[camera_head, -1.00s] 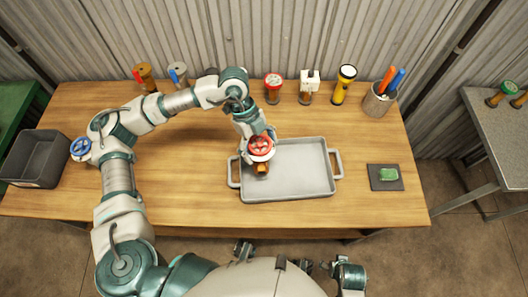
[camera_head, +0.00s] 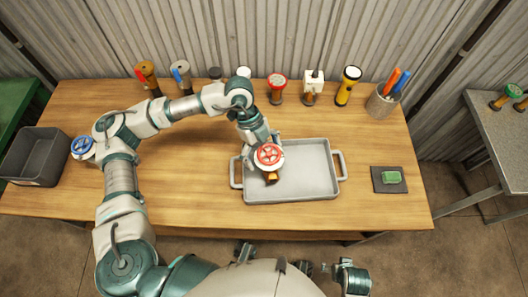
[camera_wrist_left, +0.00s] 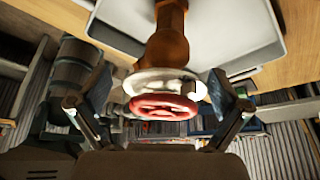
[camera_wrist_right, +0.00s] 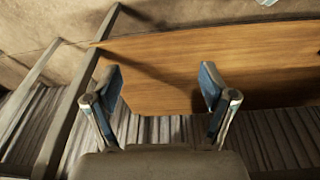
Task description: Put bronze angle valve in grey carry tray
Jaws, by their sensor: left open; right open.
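The bronze angle valve (camera_head: 271,178) has a red handwheel and is at the left part of the grey carry tray (camera_head: 318,197), its bronze end toward the tray floor. My left gripper (camera_head: 262,146) is above it, at the handwheel. In the left wrist view the bronze valve body (camera_wrist_left: 167,45) and red wheel lie between the two fingers (camera_wrist_left: 160,100), which stand open with gaps on both sides. Whether the valve rests fully on the tray floor is hard to tell. My right gripper (camera_wrist_right: 157,90) is open and empty, facing the table's edge.
A grey bin (camera_head: 35,157) and blue-wheel valve (camera_head: 82,147) are at left. Another red-wheel valve (camera_head: 277,84), a white-topped valve (camera_head: 312,82), a yellow flashlight (camera_head: 348,86) and a pen cup (camera_head: 383,102) line the back. The tray's right half is empty.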

